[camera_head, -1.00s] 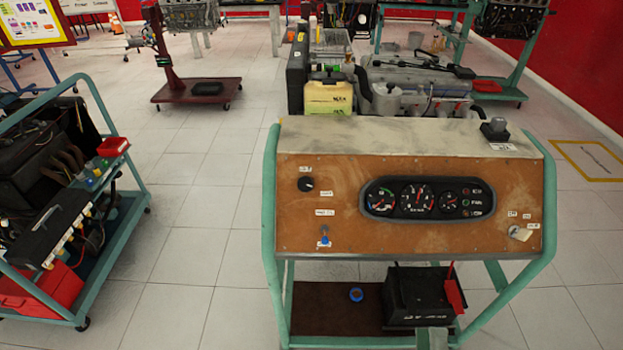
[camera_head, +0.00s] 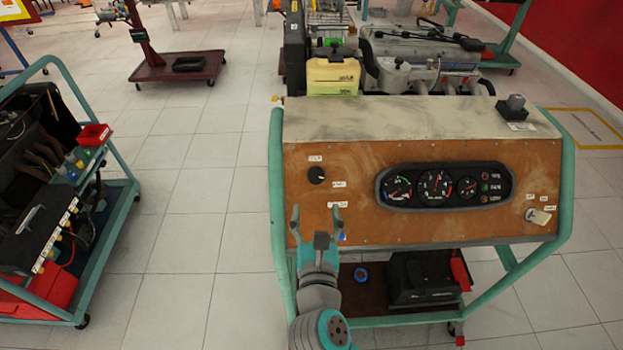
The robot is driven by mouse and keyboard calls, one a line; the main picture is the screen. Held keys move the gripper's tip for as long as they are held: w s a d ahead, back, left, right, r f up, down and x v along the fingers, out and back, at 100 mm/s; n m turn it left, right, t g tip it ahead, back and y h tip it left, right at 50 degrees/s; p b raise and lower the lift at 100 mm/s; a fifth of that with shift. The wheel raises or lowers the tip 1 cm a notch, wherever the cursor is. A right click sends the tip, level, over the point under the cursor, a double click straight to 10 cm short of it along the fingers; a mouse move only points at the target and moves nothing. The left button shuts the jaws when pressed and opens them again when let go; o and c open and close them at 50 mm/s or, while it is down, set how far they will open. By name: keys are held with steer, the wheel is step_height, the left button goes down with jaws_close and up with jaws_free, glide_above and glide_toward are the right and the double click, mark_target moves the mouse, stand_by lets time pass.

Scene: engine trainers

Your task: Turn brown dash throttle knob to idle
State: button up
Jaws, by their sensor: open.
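The brown dash panel (camera_head: 400,226) faces me in the head view. A round black knob (camera_head: 316,175) sits at its upper left, with small labels above it and to its lower right, too small to read. A small blue control (camera_head: 342,237) on the lower left is mostly hidden behind my gripper. A pale key-like switch (camera_head: 538,216) is at the panel's right. My gripper (camera_head: 316,212) is open and empty, its fingers spread upward, in front of the panel and below the black knob in the picture. No contact with the knob shows.
A gauge cluster (camera_head: 444,186) fills the panel's middle right. The green frame (camera_head: 277,200) borders the panel. A black battery (camera_head: 422,279) sits on the shelf below. A green cart (camera_head: 105,250) stands at left, with clear floor (camera_head: 190,250) between.

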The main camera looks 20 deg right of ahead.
mark_target(317, 179)
steer(key=x, duration=0.9)
steer(key=shift+d, duration=0.1)
steer(key=c, duration=1.1)
